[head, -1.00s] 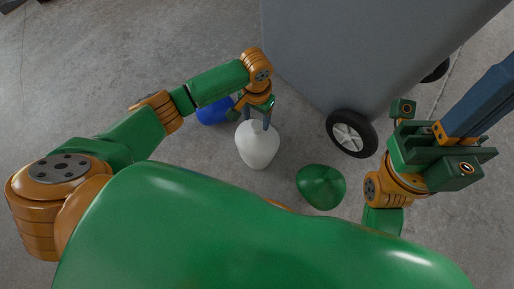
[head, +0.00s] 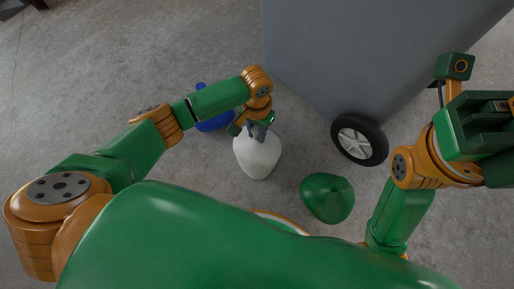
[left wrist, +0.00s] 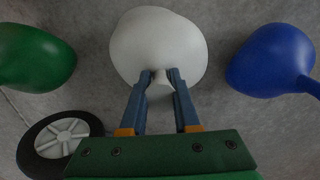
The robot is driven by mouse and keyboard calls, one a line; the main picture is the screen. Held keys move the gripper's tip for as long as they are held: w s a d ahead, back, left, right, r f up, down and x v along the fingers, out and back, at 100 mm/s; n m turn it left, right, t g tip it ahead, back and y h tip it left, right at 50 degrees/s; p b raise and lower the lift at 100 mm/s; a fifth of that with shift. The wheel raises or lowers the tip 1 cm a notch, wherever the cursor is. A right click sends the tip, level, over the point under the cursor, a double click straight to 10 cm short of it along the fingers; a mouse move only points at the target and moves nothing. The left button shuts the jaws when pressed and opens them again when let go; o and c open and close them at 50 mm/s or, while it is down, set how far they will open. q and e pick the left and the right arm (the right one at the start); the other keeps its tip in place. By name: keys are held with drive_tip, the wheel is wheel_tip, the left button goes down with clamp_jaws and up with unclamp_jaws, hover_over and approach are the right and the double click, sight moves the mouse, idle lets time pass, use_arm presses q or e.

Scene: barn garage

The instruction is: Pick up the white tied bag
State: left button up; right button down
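The white tied bag (head: 257,157) rests on the concrete floor, knot up. In the left wrist view the bag (left wrist: 158,40) fills the upper middle, its narrow tied neck pointing toward the gripper. My left gripper (head: 257,131) is over the bag from above. In the left wrist view its two fingers (left wrist: 161,76) are drawn in on both sides of the neck and appear to touch it. My right gripper (head: 485,125) is at the right edge, away from the bag. Its fingertips are not clearly visible.
A blue bag (head: 212,121) lies just behind my left gripper. A green bag (head: 327,198) lies to the right of the white one. A large grey wheeled bin (head: 365,60) stands behind, its black wheel (head: 359,140) near the green bag. Open floor lies to the left.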

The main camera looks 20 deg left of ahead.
use_arm(q)
clamp_jaws()
idle(0.3)
idle(1.0)
